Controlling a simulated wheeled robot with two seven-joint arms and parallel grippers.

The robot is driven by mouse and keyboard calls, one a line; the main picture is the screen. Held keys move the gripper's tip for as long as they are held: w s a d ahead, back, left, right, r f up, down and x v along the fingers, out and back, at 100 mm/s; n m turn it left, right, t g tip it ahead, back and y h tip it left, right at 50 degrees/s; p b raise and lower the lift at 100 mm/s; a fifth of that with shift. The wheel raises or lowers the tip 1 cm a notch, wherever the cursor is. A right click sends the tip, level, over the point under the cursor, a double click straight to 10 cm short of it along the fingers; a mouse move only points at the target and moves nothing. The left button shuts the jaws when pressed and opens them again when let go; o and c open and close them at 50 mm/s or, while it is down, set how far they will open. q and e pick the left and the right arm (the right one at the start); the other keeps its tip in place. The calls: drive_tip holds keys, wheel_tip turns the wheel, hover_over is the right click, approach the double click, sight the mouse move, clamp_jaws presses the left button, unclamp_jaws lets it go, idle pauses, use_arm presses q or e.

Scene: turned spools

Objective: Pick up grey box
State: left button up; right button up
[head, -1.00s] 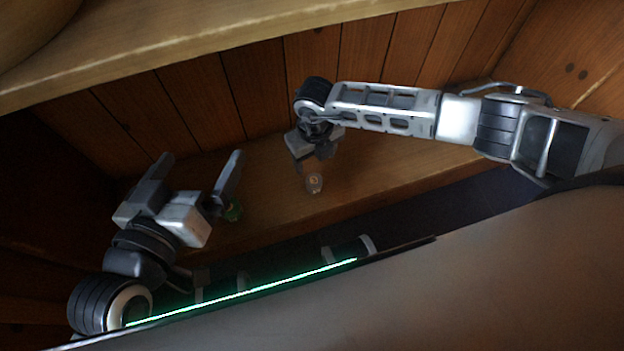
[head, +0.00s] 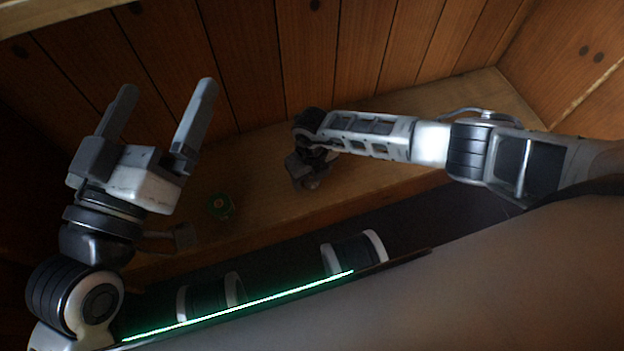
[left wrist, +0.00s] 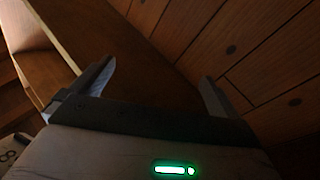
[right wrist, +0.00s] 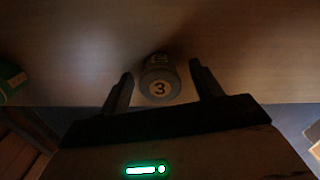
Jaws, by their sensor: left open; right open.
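In the right wrist view a small grey, round-looking thing (right wrist: 160,82) marked with a 3 stands on the wooden shelf, between the fingers of my right gripper (right wrist: 161,70). The fingers are open, with gaps on both sides. I cannot tell whether this is the grey box; no clearly box-shaped grey thing shows. In the head view my right gripper (head: 312,182) points down at the shelf and hides what is there. My left gripper (head: 168,89) is open, empty and raised in front of the plank wall; its open fingers also show in the left wrist view (left wrist: 158,72).
A small green round thing (head: 221,206) lies on the shelf (head: 270,190) between my two grippers; a green thing (right wrist: 10,82) also shows at the left edge of the right wrist view. A plank wall (head: 300,60) closes the back. The shelf is otherwise mostly bare.

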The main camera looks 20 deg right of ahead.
drive_tip(key=c, duration=1.1)
drive_tip(key=shift+o, duration=0.2)
drive_tip(key=shift+r, duration=0.1)
